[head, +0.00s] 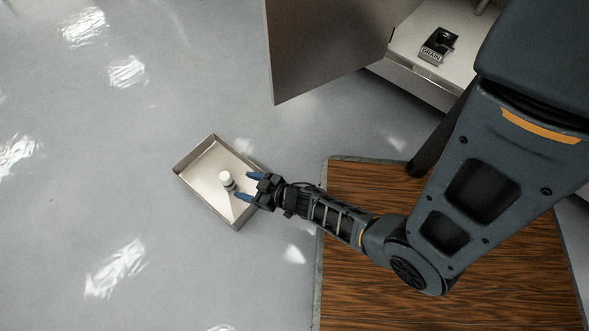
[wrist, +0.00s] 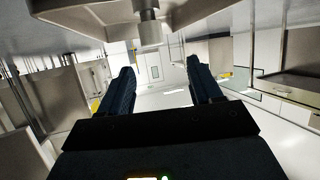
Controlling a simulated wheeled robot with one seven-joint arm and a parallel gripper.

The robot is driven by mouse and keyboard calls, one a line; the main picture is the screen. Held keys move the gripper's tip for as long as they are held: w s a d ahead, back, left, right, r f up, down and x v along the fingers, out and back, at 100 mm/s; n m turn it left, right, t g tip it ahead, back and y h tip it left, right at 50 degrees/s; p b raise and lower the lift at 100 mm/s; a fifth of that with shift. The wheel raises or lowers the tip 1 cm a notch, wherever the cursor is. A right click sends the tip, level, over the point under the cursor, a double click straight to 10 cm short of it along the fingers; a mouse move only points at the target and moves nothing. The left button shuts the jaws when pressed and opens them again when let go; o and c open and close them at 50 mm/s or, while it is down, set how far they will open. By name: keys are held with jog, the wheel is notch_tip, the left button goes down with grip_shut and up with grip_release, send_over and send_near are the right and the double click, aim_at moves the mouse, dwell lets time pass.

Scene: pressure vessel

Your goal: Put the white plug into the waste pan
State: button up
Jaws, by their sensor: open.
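The white plug (head: 227,178), pale with a rounded top and a narrower grey part, appears upright inside the waste pan (head: 183,181), a shallow tan metal tray. Contact between its lower end and the pan floor is hard to make out. My gripper (head: 241,186) is open and empty at the pan's right side, its blue fingers pointing left over the rim, just right of the plug. In the wrist view, which looks upside down, the plug (wrist: 150,30) is at the top, outside the gap between my open fingers (wrist: 159,67).
The pan lies on the pale grey floor (head: 90,190), which is clear to its left. A wood-topped surface (head: 360,295) is at the lower right. A metal door panel (head: 325,45) stands behind, beside a white shelf (head: 415,65) with a dark labelled item (head: 438,46).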

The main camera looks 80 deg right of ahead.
jog(key=s+a+r+n+t, duration=0.1)
jog(key=s+a+r, duration=0.45)
jog(key=r, duration=0.25)
jog(key=s+a+r+t, duration=0.1)
jog(key=s+a+r, duration=0.45)
jog(key=r, duration=0.35)
jog(key=s+a+r+n+y, duration=0.1)
jog(key=s+r+y, duration=0.1)
jog(key=r, duration=1)
jog(key=s+a+r+n+y, duration=0.1)
jog(key=s+a+r+y, duration=0.1)
jog(key=r, duration=0.9)
jog(key=shift+s+a+r+n, duration=0.25)
jog(key=shift+s+r+n, duration=0.1)
jog(key=shift+s, duration=0.55)
jog(key=shift+c, duration=0.4)
